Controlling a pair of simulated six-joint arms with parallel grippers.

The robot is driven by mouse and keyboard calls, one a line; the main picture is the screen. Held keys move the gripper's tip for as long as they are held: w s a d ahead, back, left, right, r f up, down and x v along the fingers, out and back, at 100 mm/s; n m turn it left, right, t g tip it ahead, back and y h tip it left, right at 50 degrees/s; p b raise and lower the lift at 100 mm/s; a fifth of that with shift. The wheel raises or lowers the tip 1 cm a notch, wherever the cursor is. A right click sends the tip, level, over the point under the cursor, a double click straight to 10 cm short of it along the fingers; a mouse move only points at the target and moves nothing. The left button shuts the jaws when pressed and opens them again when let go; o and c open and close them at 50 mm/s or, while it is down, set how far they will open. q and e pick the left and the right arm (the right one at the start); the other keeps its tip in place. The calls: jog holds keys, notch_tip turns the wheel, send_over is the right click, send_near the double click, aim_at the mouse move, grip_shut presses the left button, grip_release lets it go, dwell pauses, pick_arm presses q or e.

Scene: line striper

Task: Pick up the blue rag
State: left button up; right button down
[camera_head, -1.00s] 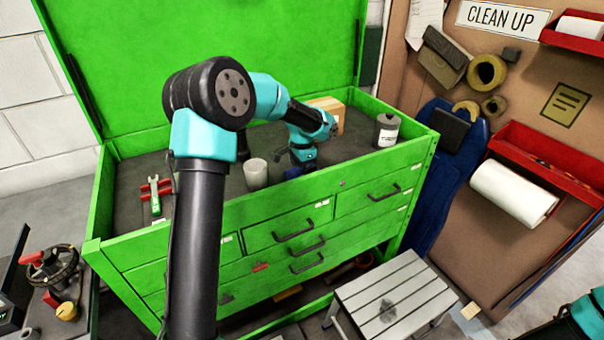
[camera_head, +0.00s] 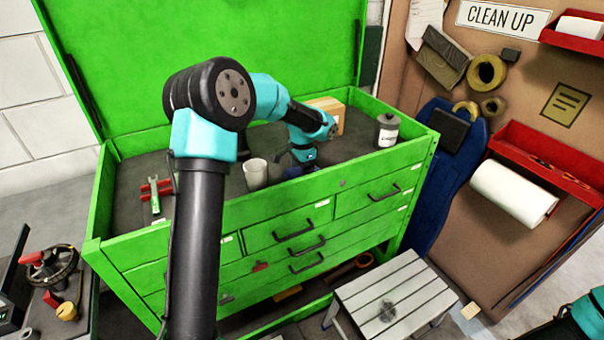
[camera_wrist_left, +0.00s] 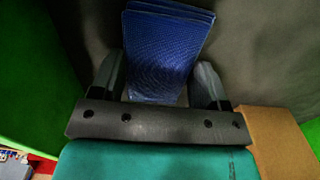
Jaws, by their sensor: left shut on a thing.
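The blue rag (camera_wrist_left: 165,45) is a folded, textured stack in the left wrist view, lying between the two fingers of my left gripper (camera_wrist_left: 160,85). The fingers are shut on it. In the head view my left gripper (camera_head: 302,165) points down into the open top tray of the green tool chest (camera_head: 300,205). A little of the blue rag (camera_head: 293,172) shows there beside the gripper; the rest is hidden behind the chest's front wall and my arm. My right gripper is out of view; only part of my right arm shows at the lower right.
A pale cup (camera_head: 256,174) stands just left of my left gripper in the tray. A grey can (camera_head: 387,130) stands to the right, and a wooden block (camera_head: 330,110) behind. A green-handled tool (camera_head: 155,195) lies at the left. A grey step stool (camera_head: 395,300) stands in front of the chest.

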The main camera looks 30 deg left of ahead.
pick_arm(q)
jog(key=shift+c, duration=0.9)
jog(key=shift+r, duration=0.1)
notch_tip(320, 180, up, 10)
